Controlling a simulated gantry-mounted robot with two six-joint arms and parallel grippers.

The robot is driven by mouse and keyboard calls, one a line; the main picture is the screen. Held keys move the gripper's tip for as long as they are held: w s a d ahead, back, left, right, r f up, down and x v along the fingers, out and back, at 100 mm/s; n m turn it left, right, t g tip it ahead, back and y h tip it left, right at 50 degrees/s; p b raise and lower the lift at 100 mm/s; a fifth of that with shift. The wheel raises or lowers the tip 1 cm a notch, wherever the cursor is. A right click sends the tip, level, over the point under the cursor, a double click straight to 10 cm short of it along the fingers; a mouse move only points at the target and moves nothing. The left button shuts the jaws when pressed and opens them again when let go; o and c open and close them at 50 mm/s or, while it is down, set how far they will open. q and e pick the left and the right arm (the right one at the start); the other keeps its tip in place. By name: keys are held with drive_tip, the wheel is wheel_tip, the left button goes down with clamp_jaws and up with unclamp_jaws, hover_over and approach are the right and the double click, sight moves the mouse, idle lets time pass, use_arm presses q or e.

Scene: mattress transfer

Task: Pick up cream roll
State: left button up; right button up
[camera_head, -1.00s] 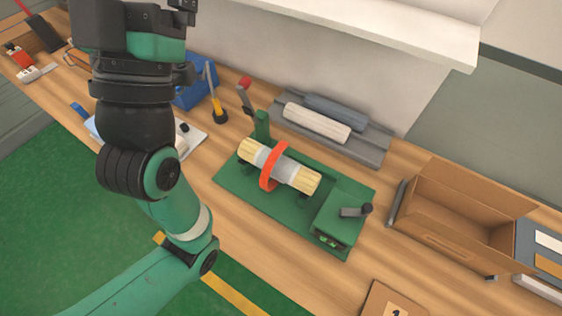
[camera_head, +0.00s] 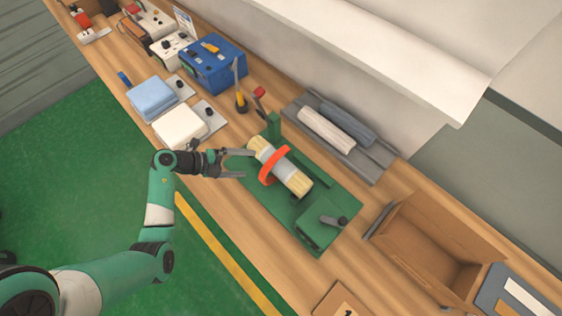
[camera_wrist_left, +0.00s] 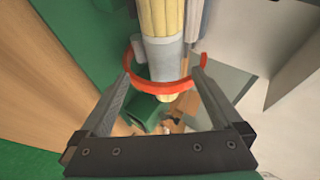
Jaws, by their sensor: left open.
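The cream roll (camera_head: 295,179) is ribbed with a grey band around its middle. It lies on a green fixture (camera_head: 338,197), with an orange ring (camera_head: 268,167) around it. In the left wrist view the roll (camera_wrist_left: 162,18) and the ring (camera_wrist_left: 165,86) appear between and beyond my fingertips. My left gripper (camera_head: 242,164) is open and empty, just left of the roll in the head view. Whether a finger touches the ring cannot be told. My right gripper is not in view.
A grey tray (camera_head: 377,172) behind the fixture holds a white roll (camera_head: 326,128) and a dark grey roll (camera_head: 349,120). An open cardboard box (camera_head: 412,269) stands at right. Folded blue (camera_head: 153,96) and white (camera_head: 180,125) pads and a blue box (camera_head: 213,68) lie at left.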

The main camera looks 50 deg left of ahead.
use_arm(q)
drive_tip(key=b+x, duration=0.1)
drive_tip(key=x, duration=0.4)
drive_tip(key=shift+b, duration=0.3)
drive_tip(key=shift+w+d+f, duration=0.2)
drive_tip(key=shift+w, duration=0.2)
drive_tip(key=b+x, duration=0.2)
drive_tip(key=x, duration=0.2)
drive_tip(key=shift+w, duration=0.2)
drive_tip(key=shift+w+d+f, duration=0.15)
drive_tip(key=shift+w+d, duration=0.1)
drive_tip(key=shift+w, duration=0.1)
drive_tip(key=shift+c, duration=0.2)
drive_tip(key=c, duration=1.5)
wheel_tip(320, 180, up, 13)
drive_tip(key=p, duration=0.6)
approach(267, 163)
drive_tip(key=v, duration=0.9)
drive_tip(key=shift+s+r, duration=0.25)
drive_tip(key=shift+r, duration=0.05)
